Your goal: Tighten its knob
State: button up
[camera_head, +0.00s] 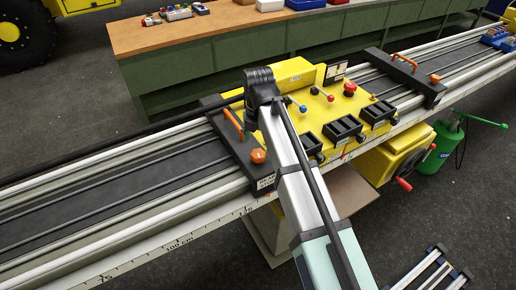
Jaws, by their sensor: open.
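A black clamp block (217,118) crosses the rail left of a yellow control unit (353,104). It has an orange handle (233,124) and an orange knob (258,156) near its front end. A second black clamp block (388,70) crosses the rail to the right. It has a similar orange handle (405,62) and orange knob (435,78). I cannot tell which knob the task means. My arm reaches up from the bottom and ends, as seen, in a black joint over the left block and control unit. My gripper is not visible.
The control unit carries small levers, a red button (350,88) and several black sockets (343,130). A green bench (185,70) with a wooden top stands behind. A yellow housing with a red handle (404,184) hangs below the rail. The left rail (100,205) is clear.

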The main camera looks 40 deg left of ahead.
aim_at(258, 153)
jog(key=shift+f+p, duration=0.4)
jog(key=shift+f, duration=1.9)
jog(key=shift+c, duration=0.4)
jog(key=c, duration=1.1)
